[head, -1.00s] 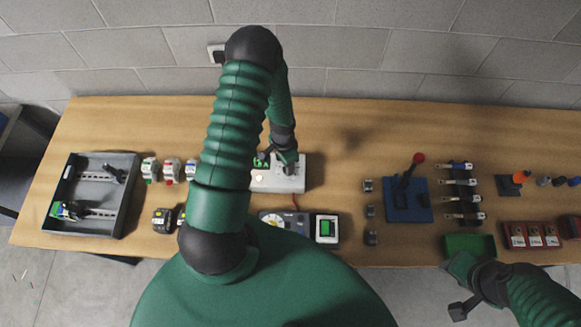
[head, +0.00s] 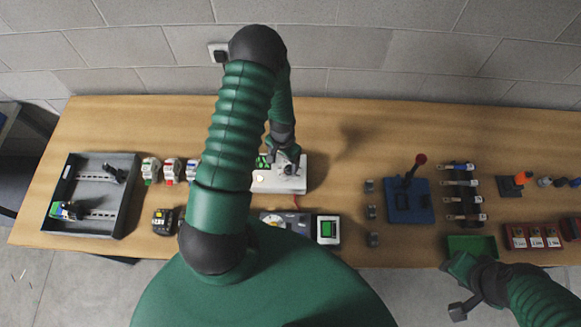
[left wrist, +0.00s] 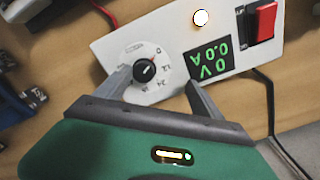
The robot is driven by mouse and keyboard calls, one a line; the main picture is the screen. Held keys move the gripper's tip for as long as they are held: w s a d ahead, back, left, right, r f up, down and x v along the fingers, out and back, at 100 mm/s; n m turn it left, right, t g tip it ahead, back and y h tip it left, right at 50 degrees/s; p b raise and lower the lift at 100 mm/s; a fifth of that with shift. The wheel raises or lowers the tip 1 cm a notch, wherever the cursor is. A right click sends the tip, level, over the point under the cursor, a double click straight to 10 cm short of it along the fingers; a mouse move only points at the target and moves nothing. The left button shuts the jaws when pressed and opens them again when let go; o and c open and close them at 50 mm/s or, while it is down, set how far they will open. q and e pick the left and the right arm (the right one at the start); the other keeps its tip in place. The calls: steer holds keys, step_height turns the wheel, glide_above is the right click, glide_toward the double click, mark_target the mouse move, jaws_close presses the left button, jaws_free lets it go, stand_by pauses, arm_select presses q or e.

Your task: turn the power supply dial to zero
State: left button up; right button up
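The white power supply (head: 277,187) stands on the bench in the head view, partly behind my left arm. In the left wrist view its dial (left wrist: 144,70) has a black knob with a light pointer line slanting to the upper right, close to the red 0 mark. The display (left wrist: 209,60) appears upside down and reads 0 V and 0.0 A. My right gripper (head: 458,284) is open and empty at the bench's front edge.
The supply also has a lit white lamp (left wrist: 201,18) and a red rocker switch (left wrist: 262,22). A blue base with a red-knobbed lever (head: 409,201) stands to the right; a grey tray (head: 128,195) is far left.

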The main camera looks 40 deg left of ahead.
mark_target(284, 167)
arm_select(q)
steer(key=shift+o, duration=1.2)
steer(key=shift+f, duration=0.1)
steer(key=shift+o, duration=0.3)
steer(key=shift+a+f, duration=0.1)
steer(key=shift+a, duration=0.1)
steer(key=shift+s+d+r+p, duration=0.1)
steer(key=shift+d+r+p, duration=0.2)
steer(key=shift+r, duration=0.15)
steer(key=r+p, duration=0.2)
steer(key=shift+d+r, duration=0.2)
steer(key=shift+r, duration=0.15)
steer(key=r+p, duration=0.3)
steer(key=shift+a+r, duration=0.2)
steer(key=shift+r, duration=0.05)
arm_select(e)
steer(key=r, duration=0.5)
steer(key=shift+a+r, duration=0.3)
steer(key=shift+a, duration=0.05)
arm_select(q)
steer(key=shift+d, duration=0.1)
arm_select(e)
steer(key=shift+d, duration=0.2)
